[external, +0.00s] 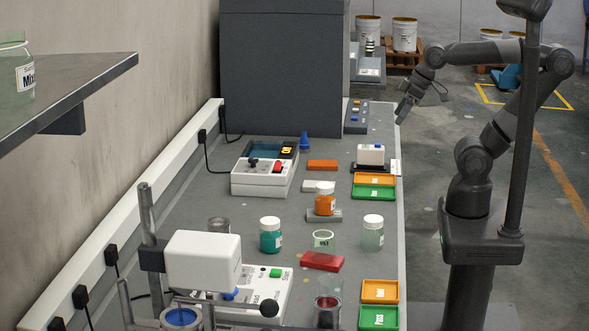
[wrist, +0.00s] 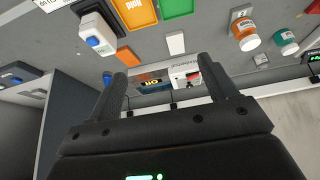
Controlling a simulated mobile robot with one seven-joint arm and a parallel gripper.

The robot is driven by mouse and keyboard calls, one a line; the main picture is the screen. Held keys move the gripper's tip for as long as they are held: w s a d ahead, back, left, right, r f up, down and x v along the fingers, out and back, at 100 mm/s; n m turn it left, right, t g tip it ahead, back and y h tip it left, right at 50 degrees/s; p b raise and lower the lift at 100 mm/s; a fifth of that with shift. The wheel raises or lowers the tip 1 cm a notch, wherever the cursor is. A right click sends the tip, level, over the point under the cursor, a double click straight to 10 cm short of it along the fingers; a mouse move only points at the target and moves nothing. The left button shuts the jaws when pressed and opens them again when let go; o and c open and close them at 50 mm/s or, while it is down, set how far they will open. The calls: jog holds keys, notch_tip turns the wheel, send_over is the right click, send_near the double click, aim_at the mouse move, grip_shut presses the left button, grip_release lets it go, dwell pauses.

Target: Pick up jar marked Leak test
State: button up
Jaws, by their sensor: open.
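I cannot read "Leak test" on any jar. Lidded jars on the bench in the external view are a teal jar (external: 270,236), an orange jar (external: 325,206) on a grey block, and a pale clear jar (external: 372,236). The orange jar (wrist: 245,37) and teal jar (wrist: 286,42) also show at the upper right of the wrist view. Another glass jar (external: 25,78), its label partly showing "Mi", stands on the shelf at left. My gripper (external: 418,104) is open and empty by the bench's far right edge, well away from the jars; its fingers show in the wrist view (wrist: 161,75).
A white instrument (external: 203,260) and a large grey cabinet (external: 280,70) rise from the bench (external: 225,187). Orange and green trays (external: 374,193) lie along the right edge.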

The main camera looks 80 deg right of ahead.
aim_at(365, 231)
jog(key=w+a+r+n+t+h, duration=0.1)
jog(key=w+a+n+h, duration=0.3)
jog(key=a+n, duration=0.5)
jog(key=w+a+r+n+h, duration=0.1)
jog(key=w+a+n+h, duration=0.3)
jog(key=a+n, duration=0.5)
jog(key=s+a+n+t+y, duration=0.1)
jog(key=s+a+n+t, duration=0.2)
jog(key=a+n, duration=0.3)
jog(key=s+a+r+n+t+y, duration=0.1)
jog(key=s+a+n+t, duration=0.25)
jog(key=a, duration=0.55)
jog(key=s+a+n+t+y, duration=0.1)
jog(key=s+a+n+t, duration=0.1)
jog(key=a+n+t, duration=0.4)
jog(key=shift+m+g, duration=0.25)
jog(key=shift+g, duration=0.6)
jog(key=f, duration=0.7)
jog(key=a+f, duration=0.1)
jog(key=f, duration=0.7)
jog(key=s+a+f, duration=0.1)
jog(key=f, duration=0.7)
jog(key=shift+a+f, duration=0.2)
jog(key=shift+a, duration=0.05)
jog(key=x, duration=1.1)
jog(key=shift+f, duration=0.3)
